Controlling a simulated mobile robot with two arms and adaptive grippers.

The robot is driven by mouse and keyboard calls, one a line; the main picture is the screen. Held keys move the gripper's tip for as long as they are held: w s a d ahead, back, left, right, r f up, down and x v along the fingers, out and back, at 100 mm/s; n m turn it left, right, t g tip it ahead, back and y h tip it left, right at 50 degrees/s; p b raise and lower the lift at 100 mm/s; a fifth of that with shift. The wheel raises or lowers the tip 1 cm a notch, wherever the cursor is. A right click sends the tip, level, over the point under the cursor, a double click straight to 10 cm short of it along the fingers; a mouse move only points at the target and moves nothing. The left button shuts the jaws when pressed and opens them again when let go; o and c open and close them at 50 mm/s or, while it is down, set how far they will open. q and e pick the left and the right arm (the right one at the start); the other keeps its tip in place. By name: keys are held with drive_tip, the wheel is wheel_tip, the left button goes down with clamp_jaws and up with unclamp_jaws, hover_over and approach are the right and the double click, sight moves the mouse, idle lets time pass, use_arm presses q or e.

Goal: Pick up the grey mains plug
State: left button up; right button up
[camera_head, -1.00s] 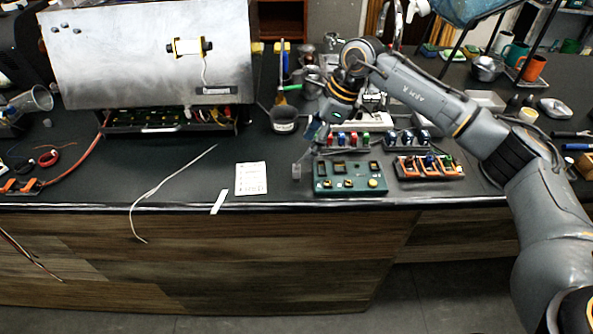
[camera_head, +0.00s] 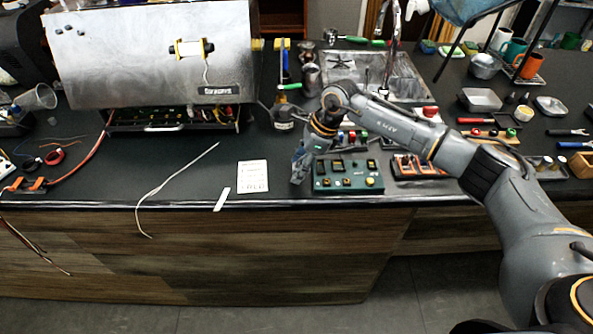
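I cannot make out the grey mains plug clearly. A small grey block stood left of the green panel a second ago, and my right gripper now covers that spot. My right gripper (camera_head: 298,172) points down at the bench, close beside the left edge of the green panel (camera_head: 347,182). Its fingers are small and blurred, so I cannot tell whether they are open, shut or around anything. A pale grey cable (camera_head: 180,174) lies on the bench and hangs over its front edge; no plug shows on it. My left gripper is not in view.
An open metal brewer (camera_head: 140,50) stands at the back left. A white printed card (camera_head: 252,176) and a white strip (camera_head: 222,199) lie left of my gripper. An orange-clipped holder (camera_head: 415,168) sits right of the panel.

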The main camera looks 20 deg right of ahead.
clamp_jaws()
drive_tip(key=shift+r, duration=0.15)
